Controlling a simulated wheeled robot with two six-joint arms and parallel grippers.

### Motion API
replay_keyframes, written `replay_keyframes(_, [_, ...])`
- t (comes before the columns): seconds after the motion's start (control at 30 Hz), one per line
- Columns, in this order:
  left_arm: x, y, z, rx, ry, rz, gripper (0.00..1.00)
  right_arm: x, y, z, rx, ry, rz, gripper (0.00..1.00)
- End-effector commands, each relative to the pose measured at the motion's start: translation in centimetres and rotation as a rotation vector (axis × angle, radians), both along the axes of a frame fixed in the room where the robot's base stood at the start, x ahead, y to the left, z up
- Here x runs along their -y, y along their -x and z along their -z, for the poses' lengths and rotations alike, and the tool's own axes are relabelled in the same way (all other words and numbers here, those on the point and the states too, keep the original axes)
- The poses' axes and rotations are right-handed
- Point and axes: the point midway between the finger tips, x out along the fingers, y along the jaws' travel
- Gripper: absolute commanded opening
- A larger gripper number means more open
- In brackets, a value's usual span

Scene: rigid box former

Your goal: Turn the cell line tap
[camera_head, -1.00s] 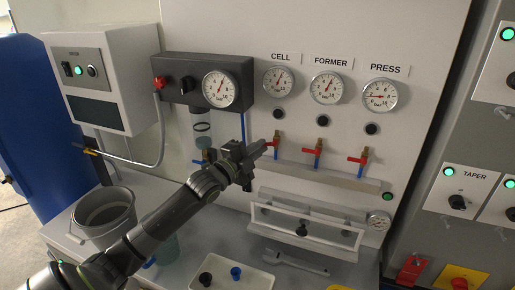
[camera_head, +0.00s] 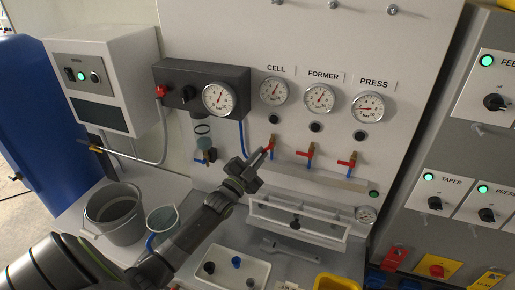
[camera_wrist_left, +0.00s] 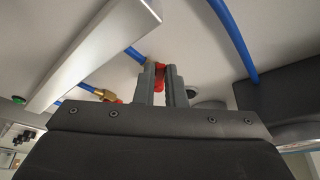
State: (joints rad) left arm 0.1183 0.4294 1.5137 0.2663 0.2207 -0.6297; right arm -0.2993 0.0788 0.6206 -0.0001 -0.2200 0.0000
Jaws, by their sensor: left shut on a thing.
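The cell line tap (camera_head: 273,139) is a brass tap with a red lever, on the panel below the CELL gauge (camera_head: 273,91). My left gripper (camera_head: 266,152) reaches up to it from the lower left, with its fingertips at the lever. In the left wrist view my left gripper (camera_wrist_left: 164,88) has its two fingers closed around the red lever (camera_wrist_left: 159,77). The fingers hide part of the lever, so its exact angle is hard to tell. My right gripper is not in view.
The FORMER tap (camera_head: 309,152) and PRESS tap (camera_head: 350,161) stand to the right, with red levers pointing left. A framed white holder (camera_head: 300,222) sits below. A grey bucket (camera_head: 114,214) and a white tray (camera_head: 233,270) stand on the bench. A blue hose (camera_wrist_left: 232,38) runs nearby.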

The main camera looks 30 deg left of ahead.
Motion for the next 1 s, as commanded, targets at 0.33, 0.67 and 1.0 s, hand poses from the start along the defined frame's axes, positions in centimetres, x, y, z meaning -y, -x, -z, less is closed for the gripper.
replay_keyframes(0.33, [1.2,-0.4,0.4,0.081,0.311,0.002,0.00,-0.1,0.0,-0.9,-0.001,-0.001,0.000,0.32])
replay_keyframes(0.67, [2.1,-0.6,0.7,0.144,0.571,0.002,0.00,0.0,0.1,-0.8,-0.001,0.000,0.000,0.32])
replay_keyframes(1.0, [2.7,-0.7,0.7,0.181,0.718,0.002,0.00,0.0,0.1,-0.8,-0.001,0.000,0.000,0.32])
